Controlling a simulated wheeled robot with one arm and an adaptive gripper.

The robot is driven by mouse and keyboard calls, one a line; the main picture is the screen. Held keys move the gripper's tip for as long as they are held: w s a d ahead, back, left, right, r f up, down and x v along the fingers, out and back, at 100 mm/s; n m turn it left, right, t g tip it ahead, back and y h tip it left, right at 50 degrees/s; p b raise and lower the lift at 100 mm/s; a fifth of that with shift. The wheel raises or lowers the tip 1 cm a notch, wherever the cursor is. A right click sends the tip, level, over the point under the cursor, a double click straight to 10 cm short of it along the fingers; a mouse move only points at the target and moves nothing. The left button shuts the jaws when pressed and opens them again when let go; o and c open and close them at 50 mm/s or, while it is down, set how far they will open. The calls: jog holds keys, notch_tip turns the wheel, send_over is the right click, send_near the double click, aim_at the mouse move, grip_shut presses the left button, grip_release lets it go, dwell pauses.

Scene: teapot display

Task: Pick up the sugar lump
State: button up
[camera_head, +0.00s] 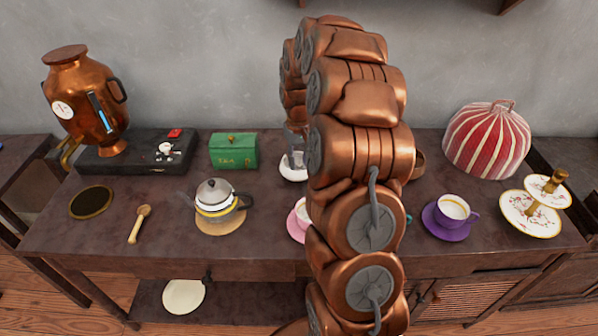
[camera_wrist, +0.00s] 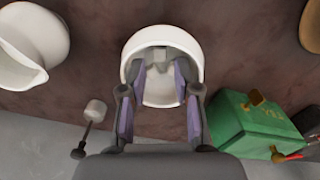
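A round white bowl (camera_wrist: 134,48) is in the middle of the wrist view, and its white edge (camera_head: 294,175) shows just left of my arm in the head view. Inside it, near the far wall in the wrist view, is a small pale grey block (camera_wrist: 159,55) that looks like the sugar lump. My gripper (camera_wrist: 159,80) is over the bowl, its two purple-padded fingers spread apart with the bowl's inside showing between them. Nothing is held. The block lies slightly beyond the fingertips in the picture; their height above it is unclear. In the head view my arm hides most of the gripper.
A green tea tin (camera_wrist: 252,122) stands beside the bowl, also in the head view (camera_head: 233,150). A white jug (camera_wrist: 32,42) is on the bowl's other side, with a white-headed, dark-handled item (camera_wrist: 94,112) nearby. A teapot (camera_head: 217,203) and purple-saucered cup (camera_head: 453,208) stand nearer the front.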

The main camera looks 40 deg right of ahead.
aim_at(299, 168)
notch_tip(299, 168, down, 3)
jog(key=shift+a+f, duration=0.1)
jog(key=shift+f, duration=0.1)
jog(key=shift+c, duration=0.5)
jog(key=shift+c, duration=1.1)
jog(key=shift+c, duration=0.2)
